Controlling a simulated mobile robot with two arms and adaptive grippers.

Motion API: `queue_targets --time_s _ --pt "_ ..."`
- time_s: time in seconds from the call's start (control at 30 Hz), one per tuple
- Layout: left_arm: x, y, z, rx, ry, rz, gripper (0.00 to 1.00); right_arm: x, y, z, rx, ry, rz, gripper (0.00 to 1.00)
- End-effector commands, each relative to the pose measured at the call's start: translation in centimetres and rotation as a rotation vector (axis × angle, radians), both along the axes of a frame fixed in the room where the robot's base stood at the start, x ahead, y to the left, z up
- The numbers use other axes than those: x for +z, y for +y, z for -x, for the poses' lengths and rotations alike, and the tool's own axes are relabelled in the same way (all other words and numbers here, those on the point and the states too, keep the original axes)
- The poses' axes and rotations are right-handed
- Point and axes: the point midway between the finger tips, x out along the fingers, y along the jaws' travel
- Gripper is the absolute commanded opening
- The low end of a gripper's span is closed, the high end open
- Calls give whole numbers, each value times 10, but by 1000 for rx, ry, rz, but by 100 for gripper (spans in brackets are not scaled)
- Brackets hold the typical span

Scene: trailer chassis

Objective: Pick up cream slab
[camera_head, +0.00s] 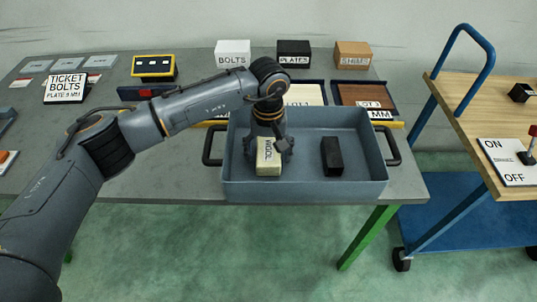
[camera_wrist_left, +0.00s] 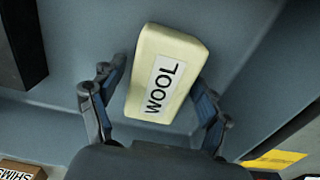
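The cream slab (camera_head: 268,165), a pale block with a white label, sits in the grey-blue tote (camera_head: 300,190), left of its middle. In the left wrist view the slab (camera_wrist_left: 165,75) reads "WOOL" and lies at a slight slant. My left gripper (camera_head: 268,146) is down inside the tote at the slab. In the left wrist view my left gripper (camera_wrist_left: 160,85) has its fingers open, one on either side of the slab, with small gaps showing. Whether the fingertips touch it lower down cannot be told. My right gripper is not in view.
A black block (camera_head: 332,156) lies in the tote to the right of the slab. The tote's walls and side handles (camera_head: 391,150) surround the gripper. Behind stand a white bolts box (camera_head: 233,54), a black plates box (camera_head: 294,53) and a shims box (camera_head: 353,55).

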Motion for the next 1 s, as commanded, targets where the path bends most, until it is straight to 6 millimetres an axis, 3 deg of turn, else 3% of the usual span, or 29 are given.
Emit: queue_targets --time_s 0.03,0.2,0.47,0.67,0.8,1.0 --pt "0 0 0 0 0 0 59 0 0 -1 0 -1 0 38" --pt "0 0 0 0 0 0 25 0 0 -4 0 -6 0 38" --pt "1 0 0 0 0 0 25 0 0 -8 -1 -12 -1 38" --pt "13 0 -1 -1 -3 1 25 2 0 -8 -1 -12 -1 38" --pt "35 0 -1 -2 -5 0 25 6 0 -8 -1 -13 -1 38" --pt "84 4 38 -6 -3 0 25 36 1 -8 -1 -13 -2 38"
